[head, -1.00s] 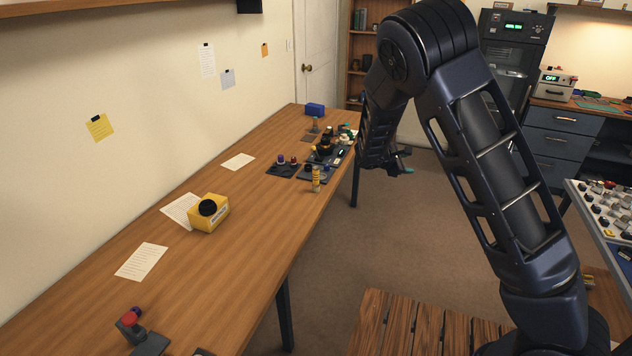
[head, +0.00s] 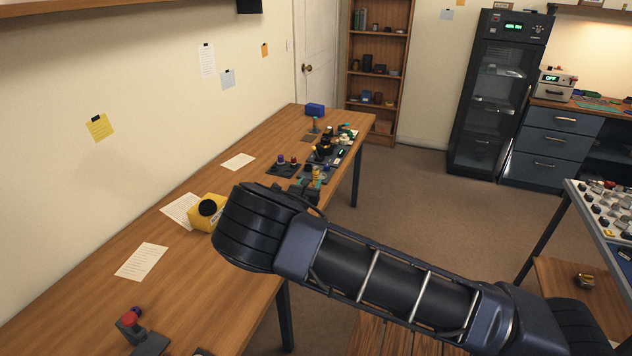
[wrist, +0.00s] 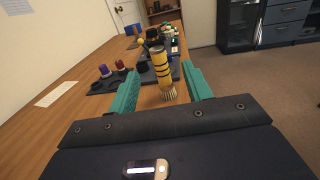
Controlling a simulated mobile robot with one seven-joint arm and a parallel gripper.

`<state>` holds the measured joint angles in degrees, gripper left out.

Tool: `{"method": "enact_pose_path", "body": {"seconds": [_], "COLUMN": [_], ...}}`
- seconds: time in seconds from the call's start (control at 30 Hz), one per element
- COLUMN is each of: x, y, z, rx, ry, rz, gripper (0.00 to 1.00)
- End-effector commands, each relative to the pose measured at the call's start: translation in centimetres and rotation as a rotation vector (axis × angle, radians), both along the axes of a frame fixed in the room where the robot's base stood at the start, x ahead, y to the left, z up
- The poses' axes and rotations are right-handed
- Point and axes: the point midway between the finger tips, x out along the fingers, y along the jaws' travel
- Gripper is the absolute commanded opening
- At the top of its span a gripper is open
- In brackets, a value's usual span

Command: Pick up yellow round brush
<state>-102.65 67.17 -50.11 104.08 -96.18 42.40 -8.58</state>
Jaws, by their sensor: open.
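In the head view only a small part of the yellow brush (head: 317,173) shows above my arm. My gripper (wrist: 158,90) is open, its two teal fingers on either side of the brush in the picture. I cannot tell whether the brush is fully between the fingertips or a little beyond them. Neither finger visibly touches it.
Dark trays with purple and red-topped parts (wrist: 111,75) lie left of the brush. More small parts crowd behind it. A yellow box (head: 207,212) and paper sheets (head: 141,261) lie nearer on the wooden table (head: 90,290).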

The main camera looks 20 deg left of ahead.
Motion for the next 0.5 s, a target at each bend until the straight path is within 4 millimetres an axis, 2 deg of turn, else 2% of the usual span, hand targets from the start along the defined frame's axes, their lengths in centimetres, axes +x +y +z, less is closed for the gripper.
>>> {"method": "enact_pose_path", "body": {"seconds": [0.17,0.5], "x": [0.8,5.1], "y": [0.4,0.9], "z": [-0.1,-0.1], "rx": [-0.008,-0.008], "ry": [-0.005,-0.004], "rz": [0.008,0.007], "gripper": [0.5,0.5]}}
